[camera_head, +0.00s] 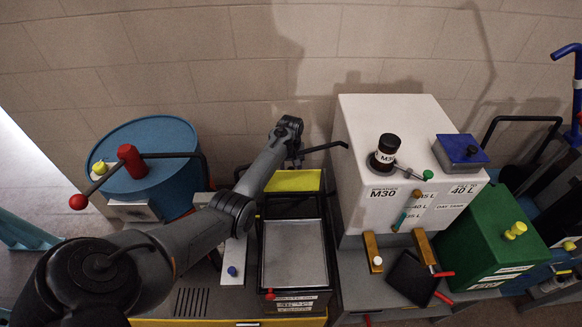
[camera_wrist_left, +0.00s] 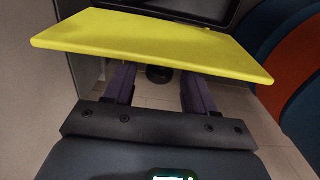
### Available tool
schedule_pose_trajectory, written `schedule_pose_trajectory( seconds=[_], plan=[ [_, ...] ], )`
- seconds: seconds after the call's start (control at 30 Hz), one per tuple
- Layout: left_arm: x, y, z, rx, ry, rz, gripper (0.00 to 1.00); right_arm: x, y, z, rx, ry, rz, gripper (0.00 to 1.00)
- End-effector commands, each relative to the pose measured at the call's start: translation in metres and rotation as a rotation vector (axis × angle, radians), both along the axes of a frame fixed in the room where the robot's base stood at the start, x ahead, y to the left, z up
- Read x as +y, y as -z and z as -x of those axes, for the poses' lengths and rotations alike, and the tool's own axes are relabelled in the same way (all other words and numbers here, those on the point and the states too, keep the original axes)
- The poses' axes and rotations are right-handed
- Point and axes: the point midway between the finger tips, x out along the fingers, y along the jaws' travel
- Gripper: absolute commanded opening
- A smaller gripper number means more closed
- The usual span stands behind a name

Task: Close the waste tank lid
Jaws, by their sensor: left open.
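The waste tank (camera_head: 328,240) appears to be the dark, open-topped box at the lower middle of the head view, with a grey flat surface (camera_head: 293,255) inside its rim. A yellow panel (camera_head: 293,181) stands at its back edge and looks like its raised lid. My left gripper (camera_head: 297,152) is behind this panel, its fingers mostly hidden in the head view. In the left wrist view the yellow lid (camera_wrist_left: 150,42) crosses in front of the open fingers (camera_wrist_left: 158,88) and hides their tips. I cannot tell whether they touch it. My right gripper is not in view.
A blue drum (camera_head: 150,150) with a red-knobbed lever (camera_head: 130,160) stands left. The brick wall (camera_head: 230,60) is behind.

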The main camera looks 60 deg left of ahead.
Motion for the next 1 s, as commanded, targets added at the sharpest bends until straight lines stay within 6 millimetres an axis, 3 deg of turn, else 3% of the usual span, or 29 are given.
schedule_pose_trajectory(
  seconds=[0.2,0.57,0.83,1.0],
  plan=[
    [0.000,0.000,0.000,0.000,0.000,0.000,0.54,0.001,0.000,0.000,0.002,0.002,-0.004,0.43],
    [0.000,0.000,0.000,0.000,0.000,0.000,0.00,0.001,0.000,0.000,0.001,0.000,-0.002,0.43],
    [-0.001,-0.001,0.000,-0.001,0.001,-0.003,0.00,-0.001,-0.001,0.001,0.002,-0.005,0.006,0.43],
    [-0.010,-0.005,-0.004,-0.015,0.012,-0.029,0.00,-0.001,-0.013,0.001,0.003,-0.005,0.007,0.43]
  ],
)
